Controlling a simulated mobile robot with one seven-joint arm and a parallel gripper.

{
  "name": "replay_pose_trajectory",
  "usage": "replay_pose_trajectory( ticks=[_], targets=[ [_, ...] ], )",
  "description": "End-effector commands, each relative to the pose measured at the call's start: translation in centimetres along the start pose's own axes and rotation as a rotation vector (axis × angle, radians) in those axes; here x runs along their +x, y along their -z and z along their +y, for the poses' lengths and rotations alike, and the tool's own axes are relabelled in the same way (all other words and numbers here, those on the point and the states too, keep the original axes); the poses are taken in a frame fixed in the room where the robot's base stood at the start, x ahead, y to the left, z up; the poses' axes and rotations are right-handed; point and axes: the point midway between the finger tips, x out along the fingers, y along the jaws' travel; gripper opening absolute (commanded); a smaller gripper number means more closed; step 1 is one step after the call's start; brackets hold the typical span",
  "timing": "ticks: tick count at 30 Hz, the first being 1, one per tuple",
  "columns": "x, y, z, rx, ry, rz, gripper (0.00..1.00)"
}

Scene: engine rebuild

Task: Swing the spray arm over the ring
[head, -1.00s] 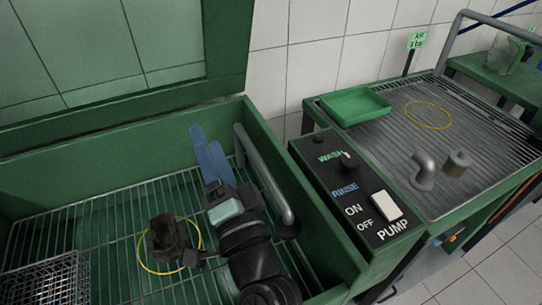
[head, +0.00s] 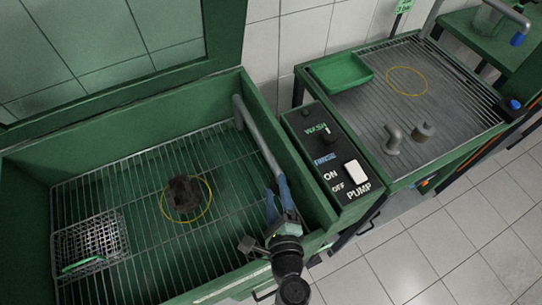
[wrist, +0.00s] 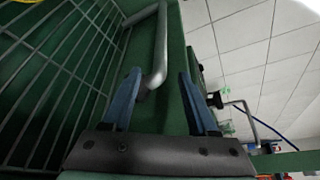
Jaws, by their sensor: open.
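The spray arm (head: 258,140) is a grey bent pipe along the right inner wall of the green wash basin. A yellow ring (head: 186,218) lies on the basin's wire grate around a dark lumpy part (head: 183,192). The spray arm is to the right of the ring, not over it. My gripper (head: 277,187) is open with blue fingers, close to the pipe's near end by the right wall. In the wrist view the pipe (wrist: 160,45) shows beyond and between the fingertips (wrist: 160,73); I cannot tell whether they touch it.
A wire basket (head: 90,240) stands at the grate's left. Further right, a slatted table (head: 440,95) holds a green tray (head: 340,70), another yellow ring (head: 407,94) and small grey parts.

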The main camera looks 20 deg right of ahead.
Motion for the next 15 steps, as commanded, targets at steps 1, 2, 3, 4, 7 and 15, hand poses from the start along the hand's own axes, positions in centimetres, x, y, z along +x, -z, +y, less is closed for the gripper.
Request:
replay_pose_trajectory(
  ticks=[1,2,3,4,7,15],
  targets=[
    [1.1,-0.1,-0.1,0.0,0.002,-0.002,0.59],
    [1.6,-0.1,-0.2,0.0,0.002,-0.002,0.59],
    [2.4,-0.1,-0.2,0.001,0.003,-0.002,0.59],
    [2.9,-0.1,-0.2,0.0,0.002,-0.002,0.59],
    [4.8,-0.1,-0.1,-0.001,0.002,-0.002,0.59],
    [8.7,-0.1,0.0,-0.001,0.002,-0.003,0.59]
  ],
)
